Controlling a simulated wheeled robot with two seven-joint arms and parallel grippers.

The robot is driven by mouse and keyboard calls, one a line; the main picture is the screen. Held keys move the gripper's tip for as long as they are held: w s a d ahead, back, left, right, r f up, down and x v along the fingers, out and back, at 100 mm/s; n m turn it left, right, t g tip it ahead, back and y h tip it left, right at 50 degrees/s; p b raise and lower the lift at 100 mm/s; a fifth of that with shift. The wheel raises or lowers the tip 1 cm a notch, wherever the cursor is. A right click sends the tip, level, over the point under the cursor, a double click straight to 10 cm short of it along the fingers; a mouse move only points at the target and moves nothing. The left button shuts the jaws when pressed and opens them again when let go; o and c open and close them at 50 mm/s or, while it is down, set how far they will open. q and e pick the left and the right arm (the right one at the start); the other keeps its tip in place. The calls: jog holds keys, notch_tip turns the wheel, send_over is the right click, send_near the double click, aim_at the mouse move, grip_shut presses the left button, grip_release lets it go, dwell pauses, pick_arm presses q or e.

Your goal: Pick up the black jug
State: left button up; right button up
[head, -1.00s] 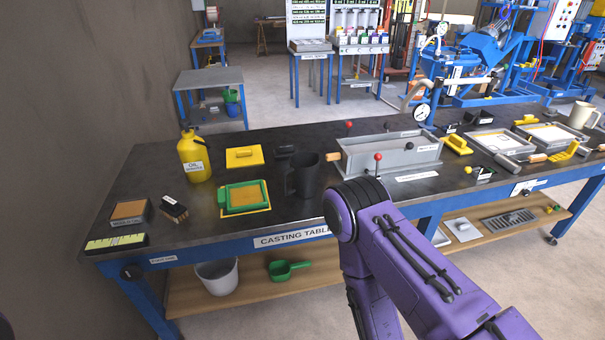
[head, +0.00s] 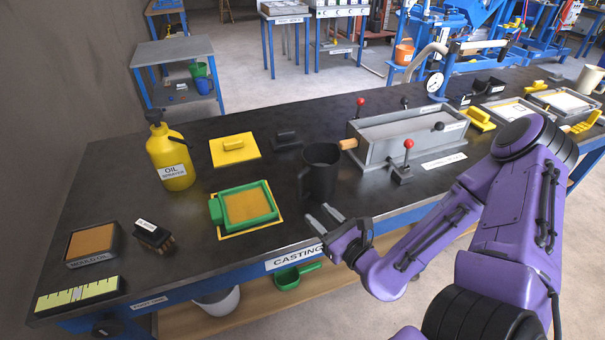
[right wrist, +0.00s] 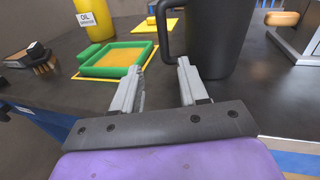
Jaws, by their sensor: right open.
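The black jug (head: 321,172) stands upright on the casting table, with its handle on the left side. In the right wrist view the jug (right wrist: 222,40) is close, and its handle (right wrist: 163,32) points left. My right gripper (head: 325,216) is at the table's front edge, just in front of the jug. Its two fingers are apart and empty, pointing toward the handle side, and it also shows in the right wrist view (right wrist: 157,72). I see no clear contact between the fingers and the jug. My left gripper is not in view.
A green-framed tray (head: 246,206) and a yellow oil sprayer (head: 172,158) stand left of the jug. A grey mould box (head: 375,147) with red-knobbed levers is to its right. A yellow float (head: 234,149) and a black block (head: 286,140) lie behind.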

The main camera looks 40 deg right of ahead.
aim_at(300, 192)
jog(key=shift+w+d+r+m+t+b, duration=0.1)
jog(key=shift+w+m+t+b, duration=0.1)
jog(key=shift+w+b, duration=0.35)
jog(key=shift+w+d+r+m+t+b, duration=0.1)
jog(key=shift+w+m+b, duration=0.1)
jog(key=shift+w+b, duration=0.3)
jog(key=w, duration=0.8)
jog(key=shift+w, duration=0.25)
jog(key=shift+s, duration=0.1)
grip_shut()
jog(key=shift+r+p, duration=0.1)
jog(key=shift+p, duration=0.2)
